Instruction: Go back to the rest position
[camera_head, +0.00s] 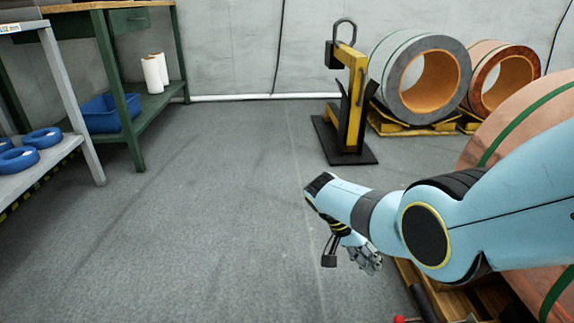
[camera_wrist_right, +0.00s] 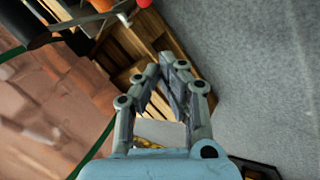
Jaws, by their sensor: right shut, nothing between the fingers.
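My right arm reaches in from the right in the head view. Its right gripper (camera_head: 366,260) hangs over the grey floor, just left of the wooden pallet. The right wrist view shows the same gripper (camera_wrist_right: 172,65) with its fingers close together and nothing held between them. My left gripper is in neither view.
A large copper coil (camera_head: 488,135) with green bands lies on a wooden pallet (camera_head: 492,300) at the right, partly behind my arm. A yellow stand (camera_head: 352,100) and more coils (camera_head: 425,80) are farther back. A green workbench (camera_head: 130,100) stands left. The middle floor (camera_head: 210,200) is clear.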

